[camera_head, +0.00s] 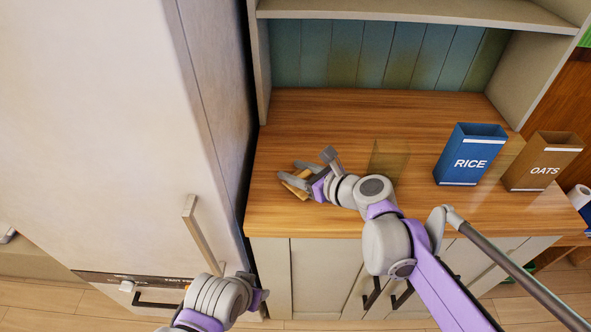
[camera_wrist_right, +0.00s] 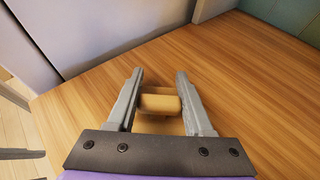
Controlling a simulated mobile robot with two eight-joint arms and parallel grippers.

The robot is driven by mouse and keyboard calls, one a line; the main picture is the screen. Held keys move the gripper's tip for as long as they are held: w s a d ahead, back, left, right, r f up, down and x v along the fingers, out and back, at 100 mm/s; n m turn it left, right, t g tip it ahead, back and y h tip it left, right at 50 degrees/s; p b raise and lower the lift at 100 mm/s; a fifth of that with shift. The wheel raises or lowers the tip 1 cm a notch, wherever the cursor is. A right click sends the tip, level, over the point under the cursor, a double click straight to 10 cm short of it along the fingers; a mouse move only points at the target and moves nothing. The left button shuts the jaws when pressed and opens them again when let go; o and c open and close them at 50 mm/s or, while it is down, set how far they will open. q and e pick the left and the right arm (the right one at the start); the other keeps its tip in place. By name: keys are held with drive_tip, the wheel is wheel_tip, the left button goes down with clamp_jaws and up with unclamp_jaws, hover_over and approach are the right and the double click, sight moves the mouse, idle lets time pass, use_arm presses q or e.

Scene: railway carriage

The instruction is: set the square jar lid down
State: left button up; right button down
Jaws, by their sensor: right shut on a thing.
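The square jar lid, a small tan wooden piece (camera_wrist_right: 160,103), is between the fingers of my right gripper (camera_wrist_right: 158,100). In the head view the lid (camera_head: 295,184) shows partly behind the fingers, at the left part of the wooden counter (camera_head: 330,112). My right gripper (camera_head: 305,172) is shut on it, low over the counter. I cannot tell whether the lid touches the wood. A see-through, amber-tinted square jar (camera_head: 388,160) stands to the right, partly behind my right arm. My left gripper (camera_head: 258,298) is low in front of the cabinet; its fingers are not clear.
A blue RICE box (camera_head: 468,155) and a brown OATS box (camera_head: 540,163), both open-topped, stand at the right. A tall pale fridge (camera_head: 150,110) borders the counter's left side. A shelf (camera_head: 420,12) is above the back. The counter behind the gripper is clear.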

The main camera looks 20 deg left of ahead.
drive_tip(key=shift+f, duration=0.2)
drive_tip(key=shift+c, duration=1.1)
unclamp_jaws()
drive_tip(key=p+v, duration=0.1)
drive_tip(key=v, duration=1)
drive_tip(key=shift+a, duration=0.1)
clamp_jaws()
idle(0.4)
